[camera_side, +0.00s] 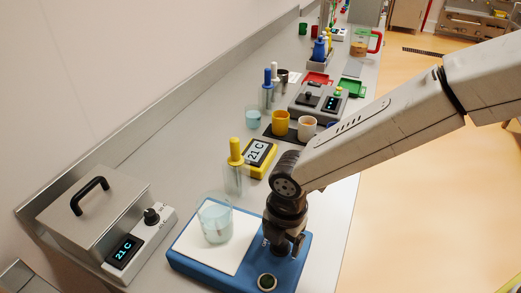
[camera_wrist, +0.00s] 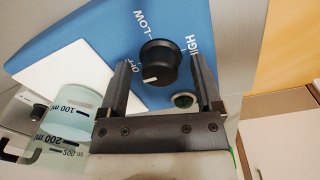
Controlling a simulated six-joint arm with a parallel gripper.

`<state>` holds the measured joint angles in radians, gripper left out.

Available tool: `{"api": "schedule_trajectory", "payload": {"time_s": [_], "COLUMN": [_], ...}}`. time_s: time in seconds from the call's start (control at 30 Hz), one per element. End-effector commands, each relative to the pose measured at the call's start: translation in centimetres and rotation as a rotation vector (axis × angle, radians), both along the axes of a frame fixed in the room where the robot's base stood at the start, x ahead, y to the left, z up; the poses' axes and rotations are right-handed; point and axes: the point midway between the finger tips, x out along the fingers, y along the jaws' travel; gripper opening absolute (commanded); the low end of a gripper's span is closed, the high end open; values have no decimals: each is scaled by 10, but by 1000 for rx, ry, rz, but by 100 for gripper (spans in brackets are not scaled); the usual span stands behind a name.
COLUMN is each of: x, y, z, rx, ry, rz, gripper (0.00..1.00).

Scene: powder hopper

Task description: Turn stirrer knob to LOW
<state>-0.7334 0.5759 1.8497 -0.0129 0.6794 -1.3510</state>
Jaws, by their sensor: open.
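The stirrer (camera_side: 188,263) is a blue base with a white top plate. Its black knob (camera_wrist: 158,62) shows in the wrist view, beside the labels OFF, LOW and HIGH. The knob's white mark points to the lower left, at the OFF label. My gripper (camera_wrist: 161,64) is open, with one finger on each side of the knob and a visible gap to it. In the side view my gripper (camera_side: 287,243) points down over the stirrer's right part and hides the knob.
A beaker (camera_side: 215,222) of pale blue liquid stands on the white plate, left of my gripper. A round button (camera_wrist: 184,99) sits close to the knob. A metal bath (camera_side: 98,210) with a 21 C display is at left. A yellow thermometer unit (camera_side: 259,158) stands behind.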

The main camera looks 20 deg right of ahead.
Motion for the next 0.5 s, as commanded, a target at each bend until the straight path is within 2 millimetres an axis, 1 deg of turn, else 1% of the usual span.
{"api": "schedule_trajectory", "payload": {"time_s": [0.1, 0.33, 0.37, 0.4, 0.47, 0.5], "x": [0, 0, 0, 0, 0, 0], "y": [0, 0, 0, 0, 0, 0], "z": [-4, -4, -4, -4, -4, -4], "rx": [0, 0, 0, 0, 0, 0], "ry": [1, 0, 0, 0, 0, 0], "rz": [0, 0, 0, 0, 0, 0], "gripper": [83, 83, 77, 64, 45, 32]}}
